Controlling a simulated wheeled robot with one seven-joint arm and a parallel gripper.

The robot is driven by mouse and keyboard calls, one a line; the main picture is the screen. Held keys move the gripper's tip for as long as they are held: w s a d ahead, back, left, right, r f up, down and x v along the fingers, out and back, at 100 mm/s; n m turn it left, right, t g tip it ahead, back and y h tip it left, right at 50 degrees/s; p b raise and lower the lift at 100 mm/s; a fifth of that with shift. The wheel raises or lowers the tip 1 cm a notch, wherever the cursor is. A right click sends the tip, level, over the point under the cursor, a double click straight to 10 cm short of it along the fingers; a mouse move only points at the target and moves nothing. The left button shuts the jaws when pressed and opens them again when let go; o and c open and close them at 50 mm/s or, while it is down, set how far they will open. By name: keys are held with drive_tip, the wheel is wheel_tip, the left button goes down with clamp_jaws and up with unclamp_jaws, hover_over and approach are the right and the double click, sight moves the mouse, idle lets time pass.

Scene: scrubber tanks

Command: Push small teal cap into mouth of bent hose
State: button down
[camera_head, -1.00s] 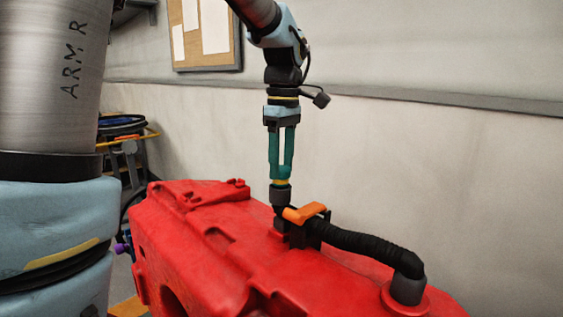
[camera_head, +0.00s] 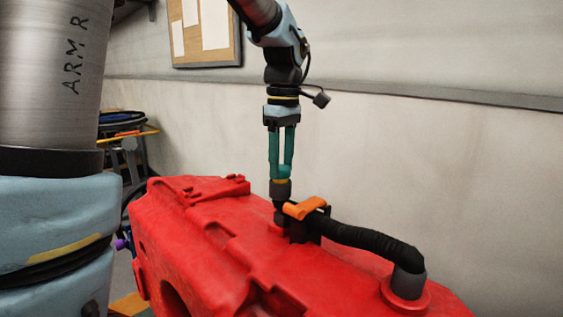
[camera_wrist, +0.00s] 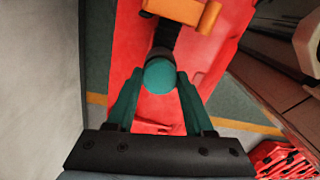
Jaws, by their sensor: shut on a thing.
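My gripper (camera_head: 281,172) has teal fingers pointing down and is shut on the small teal cap (camera_head: 285,171). In the wrist view the cap (camera_wrist: 159,75) is a round teal disc between the fingertips. Directly below, the dark grey mouth (camera_head: 280,189) of the bent black hose (camera_head: 365,240) points up. A thin yellow band (camera_head: 281,181) shows between cap and mouth. The cap is in line with the mouth and close against it; how deep it sits I cannot tell. From the wrist the cap hides the mouth's opening.
An orange clip (camera_head: 305,208) on a black bracket holds the hose to the red tank (camera_head: 195,225). The hose's other end joins a grey fitting (camera_head: 408,285) on the tank. A pale wall (camera_head: 450,160) stands behind. The air around my gripper is clear.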

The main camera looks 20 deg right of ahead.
drive_tip(key=shift+f, duration=0.5)
drive_tip(key=shift+r, duration=0.15)
idle(0.7)
unclamp_jaws()
idle(0.6)
idle(0.3)
drive_tip(key=shift+r+p, duration=2.1)
drive_tip(key=shift+r, duration=0.15)
drive_tip(key=shift+d+r+p, duration=0.15)
drive_tip(key=shift+r+p, duration=2.1)
drive_tip(key=shift+r, duration=0.25)
